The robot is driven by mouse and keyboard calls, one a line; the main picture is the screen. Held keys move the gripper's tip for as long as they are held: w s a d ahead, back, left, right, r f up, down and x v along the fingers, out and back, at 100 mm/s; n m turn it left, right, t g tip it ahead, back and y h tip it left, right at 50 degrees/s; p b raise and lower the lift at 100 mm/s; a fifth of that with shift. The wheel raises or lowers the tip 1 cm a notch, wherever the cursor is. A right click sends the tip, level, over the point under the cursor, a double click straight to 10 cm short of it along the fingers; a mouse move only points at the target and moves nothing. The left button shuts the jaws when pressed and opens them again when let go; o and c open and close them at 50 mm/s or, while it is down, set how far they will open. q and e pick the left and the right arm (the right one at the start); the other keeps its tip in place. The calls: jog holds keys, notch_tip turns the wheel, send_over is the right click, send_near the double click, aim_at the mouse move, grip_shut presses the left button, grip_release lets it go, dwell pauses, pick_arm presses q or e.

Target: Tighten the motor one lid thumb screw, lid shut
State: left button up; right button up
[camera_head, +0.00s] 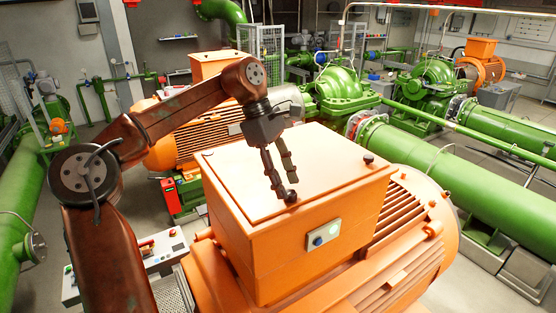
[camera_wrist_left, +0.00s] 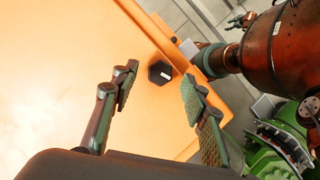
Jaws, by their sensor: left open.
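The orange motor box has a flat lid (camera_head: 325,150), and the lid looks shut. A black thumb screw (camera_head: 290,196) sits near the lid's front edge; in the left wrist view it is a dark knob (camera_wrist_left: 160,72) with a white mark. My left gripper (camera_head: 286,186) points down over this screw with its fingers apart. In the left wrist view the screw appears between the two fingertips, with clear space on both sides and no visible contact. A second black knob (camera_head: 368,158) is at the lid's right corner.
The box front carries a small grey panel (camera_head: 323,234) with buttons. The finned orange motor body (camera_head: 415,225) lies around and below the box. A white control box (camera_head: 150,255) stands at the lower left. Green pumps and pipes (camera_head: 470,200) fill the right and back.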

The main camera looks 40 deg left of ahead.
pick_arm(q)
jog(key=v, duration=1)
jog(key=shift+w+d, duration=0.1)
